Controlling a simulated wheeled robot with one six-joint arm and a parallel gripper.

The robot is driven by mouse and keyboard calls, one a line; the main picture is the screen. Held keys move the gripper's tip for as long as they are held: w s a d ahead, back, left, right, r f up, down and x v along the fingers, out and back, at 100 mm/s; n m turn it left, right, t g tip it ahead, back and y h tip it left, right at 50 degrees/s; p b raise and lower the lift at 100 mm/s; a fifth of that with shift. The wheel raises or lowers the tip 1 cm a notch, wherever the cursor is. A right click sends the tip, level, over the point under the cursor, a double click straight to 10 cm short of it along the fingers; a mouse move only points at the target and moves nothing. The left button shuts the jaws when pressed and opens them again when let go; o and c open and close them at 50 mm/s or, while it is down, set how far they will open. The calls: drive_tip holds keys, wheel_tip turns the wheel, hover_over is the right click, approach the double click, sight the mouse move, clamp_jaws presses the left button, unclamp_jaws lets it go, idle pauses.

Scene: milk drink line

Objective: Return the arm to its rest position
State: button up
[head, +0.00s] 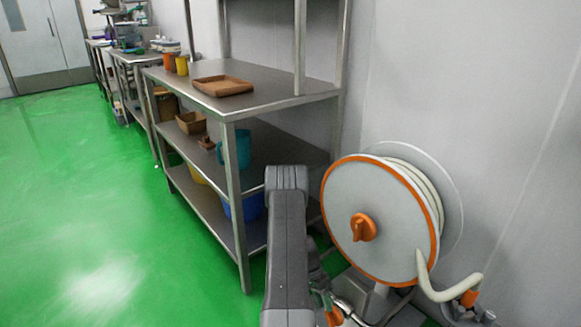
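A grey link of my arm rises from the bottom middle of the head view, with its upper end in front of the steel shelf unit's near right part. My gripper cannot be made out in this view, so whether it is open or holds anything does not show. The arm link hides part of the lower shelf and the floor behind it.
A steel shelf unit (262,99) stands along the wall, with a brown tray (222,86) on its top. A hose reel (378,218) with an orange rim is close to my arm's right. Green floor (95,200) lies open at left.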

sight(329, 319)
drive_tip(key=b+x, duration=0.1)
drive_tip(key=x, duration=0.6)
drive_tip(key=shift+b, duration=0.4)
